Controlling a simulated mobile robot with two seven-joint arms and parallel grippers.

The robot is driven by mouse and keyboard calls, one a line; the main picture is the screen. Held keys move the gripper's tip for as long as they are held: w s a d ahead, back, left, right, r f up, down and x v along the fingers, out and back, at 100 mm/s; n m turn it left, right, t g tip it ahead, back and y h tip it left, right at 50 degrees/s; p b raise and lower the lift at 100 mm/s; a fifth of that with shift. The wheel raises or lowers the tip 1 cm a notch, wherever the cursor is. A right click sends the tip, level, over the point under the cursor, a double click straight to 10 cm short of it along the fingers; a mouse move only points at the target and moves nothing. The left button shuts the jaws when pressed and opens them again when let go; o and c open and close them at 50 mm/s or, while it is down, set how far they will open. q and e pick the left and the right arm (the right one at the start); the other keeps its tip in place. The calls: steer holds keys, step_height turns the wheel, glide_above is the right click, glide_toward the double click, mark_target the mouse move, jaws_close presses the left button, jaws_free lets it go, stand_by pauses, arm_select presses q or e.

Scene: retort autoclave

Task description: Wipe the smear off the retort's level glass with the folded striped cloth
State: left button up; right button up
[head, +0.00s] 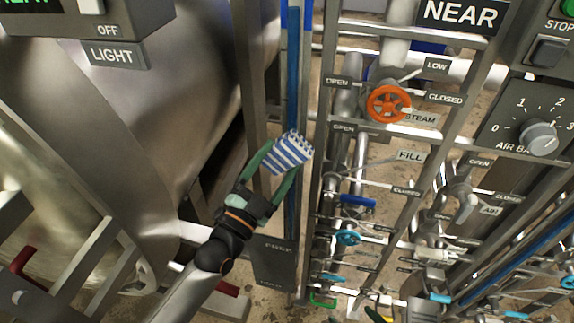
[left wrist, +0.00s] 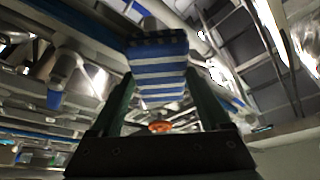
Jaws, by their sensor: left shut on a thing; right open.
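My left gripper (head: 272,172) is shut on the folded blue-and-white striped cloth (head: 289,151), which sticks out past its green fingertips. The cloth also shows between the fingers in the left wrist view (left wrist: 158,68). A tall, narrow blue strip (head: 292,70) that looks like the level glass runs upright between grey posts. The cloth overlaps it in the head view; I cannot tell if they touch. I cannot make out a smear. My right gripper is not clearly in view.
The large steel retort body (head: 150,110) stands left of the arm. Right of the strip is a dense pipe rack with labelled valves, including an orange steam handwheel (head: 389,104). A control panel (head: 530,125) is at the far right. Little free room lies between post and pipes.

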mark_target(274, 147)
arm_select(q)
steer(key=shift+w+a+r, duration=0.15)
steer(key=shift+w+a, duration=0.15)
steer(key=shift+a, duration=0.15)
step_height(274, 147, up, 3)
steer(key=p, duration=0.3)
steer(key=shift+s+d+f+p, duration=0.15)
steer(key=shift+s+d, duration=0.1)
steer(key=shift+d, duration=0.4)
steer(key=shift+s+d+p, duration=0.1)
steer(key=shift+s+d, duration=0.2)
steer(key=shift+d, duration=0.35)
steer(key=shift+s+d+f+p, duration=0.15)
steer(key=shift+s+d, duration=0.1)
steer(key=shift+d, duration=0.4)
steer(key=shift+w+a, duration=0.25)
steer(key=shift+a, duration=0.4)
steer(key=shift+w+a, duration=0.2)
steer(key=shift+a, duration=0.4)
steer(key=shift+w+a, duration=0.25)
steer(key=shift+a, duration=0.4)
